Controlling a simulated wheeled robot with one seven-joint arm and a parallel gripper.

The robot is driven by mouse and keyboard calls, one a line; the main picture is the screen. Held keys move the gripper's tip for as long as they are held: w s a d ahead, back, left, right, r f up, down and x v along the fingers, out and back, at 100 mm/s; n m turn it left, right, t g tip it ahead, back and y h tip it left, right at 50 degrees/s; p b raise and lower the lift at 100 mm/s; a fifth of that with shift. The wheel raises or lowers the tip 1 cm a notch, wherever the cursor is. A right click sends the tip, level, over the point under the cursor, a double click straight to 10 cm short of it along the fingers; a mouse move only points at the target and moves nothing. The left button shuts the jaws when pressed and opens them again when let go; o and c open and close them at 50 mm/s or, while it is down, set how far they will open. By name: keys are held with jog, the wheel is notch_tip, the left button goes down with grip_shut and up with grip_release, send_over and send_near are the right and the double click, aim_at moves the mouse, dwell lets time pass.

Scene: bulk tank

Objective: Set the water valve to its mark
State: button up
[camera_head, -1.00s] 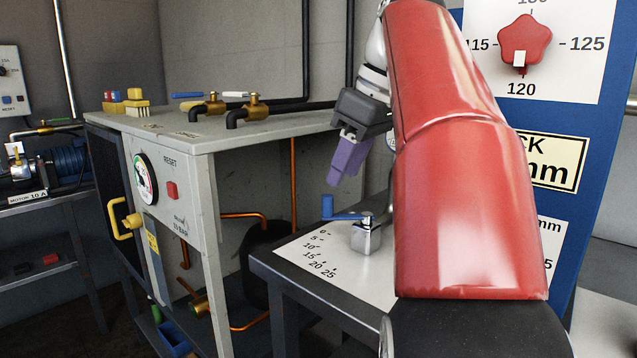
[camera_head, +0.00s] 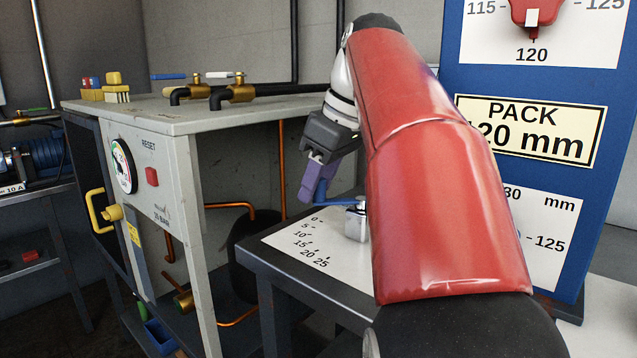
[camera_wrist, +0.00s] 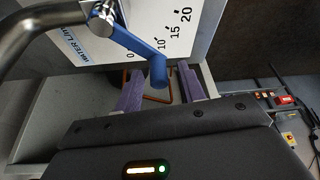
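The water valve is a blue crank lever (camera_head: 338,201) on a silver block (camera_head: 356,220), set on a white plate with a 0 to 25 scale (camera_head: 298,240). The lever points to the left, toward the 0 end. In the wrist view, the blue lever (camera_wrist: 132,42) ends in a rounded knob, and part of the lettering "WATER" shows beside it. My gripper (camera_head: 310,193) has purple fingers and is at the lever's free end. In the wrist view my gripper (camera_wrist: 160,84) is open, with the knob in line between the fingers; contact is not visible.
A grey cabinet (camera_head: 178,200) with a gauge, red button and yellow handle stands at left, with pipe valves (camera_head: 215,90) on top. A blue panel (camera_head: 490,190) with a "PACK 120 mm" sign stands at right. My red arm hides part of the bench.

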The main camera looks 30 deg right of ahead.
jog(key=shift+c, duration=0.2)
grip_shut()
